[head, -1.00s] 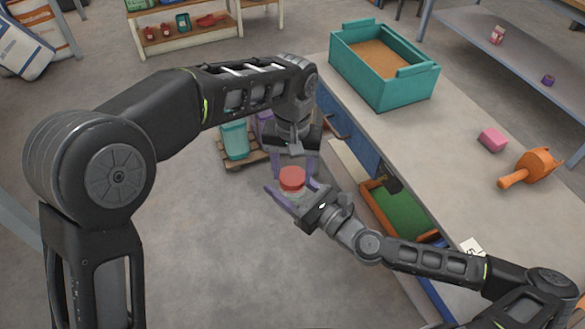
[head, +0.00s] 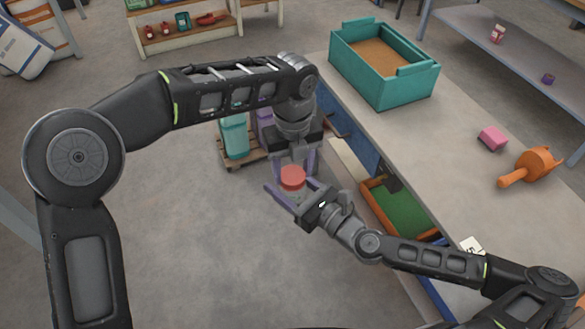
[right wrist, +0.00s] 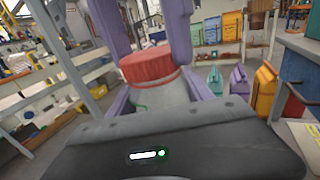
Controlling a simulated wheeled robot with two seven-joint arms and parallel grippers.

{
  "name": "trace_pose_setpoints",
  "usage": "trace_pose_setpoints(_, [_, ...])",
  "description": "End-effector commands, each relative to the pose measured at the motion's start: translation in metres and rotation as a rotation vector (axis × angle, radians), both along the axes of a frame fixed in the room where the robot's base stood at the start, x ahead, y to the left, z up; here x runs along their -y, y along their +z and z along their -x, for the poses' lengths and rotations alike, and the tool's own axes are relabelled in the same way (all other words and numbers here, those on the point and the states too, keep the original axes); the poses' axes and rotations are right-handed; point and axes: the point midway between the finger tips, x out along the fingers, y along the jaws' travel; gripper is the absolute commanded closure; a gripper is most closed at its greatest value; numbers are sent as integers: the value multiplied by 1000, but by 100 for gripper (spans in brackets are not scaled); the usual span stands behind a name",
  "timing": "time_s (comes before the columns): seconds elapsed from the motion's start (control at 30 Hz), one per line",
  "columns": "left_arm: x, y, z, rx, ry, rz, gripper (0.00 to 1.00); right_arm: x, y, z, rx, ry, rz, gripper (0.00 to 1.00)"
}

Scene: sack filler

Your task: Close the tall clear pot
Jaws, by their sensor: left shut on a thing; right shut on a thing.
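The tall clear pot (right wrist: 160,97) is held upright in the air, left of the workbench. Its red lid (head: 292,178) sits on its top; it also shows in the right wrist view (right wrist: 149,67). I cannot tell whether the lid is fully tight. My left gripper (head: 295,171) comes down from above, its purple fingers shut on the lid's sides. My right gripper (head: 291,190) comes from the lower right and is shut on the pot's body. The fingers and lid hide most of the pot in the head view.
The workbench (head: 425,150) carries a teal bin (head: 385,92) with brown fill, a pink block (head: 492,138) and an orange scoop (head: 530,170). An open drawer with a green inside (head: 402,207) is close to my right forearm. Open floor is at lower left.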

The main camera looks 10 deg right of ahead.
Motion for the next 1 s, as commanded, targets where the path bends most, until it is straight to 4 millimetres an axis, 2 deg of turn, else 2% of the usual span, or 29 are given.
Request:
trace_pose_setpoints(0.3, [-1,-2,0,-7,-900,3,85,0,-1,0,-1,1,1,100])
trace_pose_setpoints(0.37, [0,-5,1,-13,-1038,4,85,0,-1,0,-1,1,1,100])
trace_pose_setpoints(0.53, [1,-3,2,-10,-1053,-3,85,0,0,0,1,0,1,100])
trace_pose_setpoints(0.57, [1,-3,2,-11,-1052,-3,45,0,0,0,1,0,1,100])
trace_pose_setpoints(0.6, [1,-3,2,-11,-1052,-2,42,0,0,0,1,0,1,100])
trace_pose_setpoints(0.8, [1,-3,2,-10,-1050,-2,26,0,0,0,1,0,1,100])
trace_pose_setpoints(1.0, [1,-3,2,-10,-1049,-2,26,0,0,0,0,0,0,100])
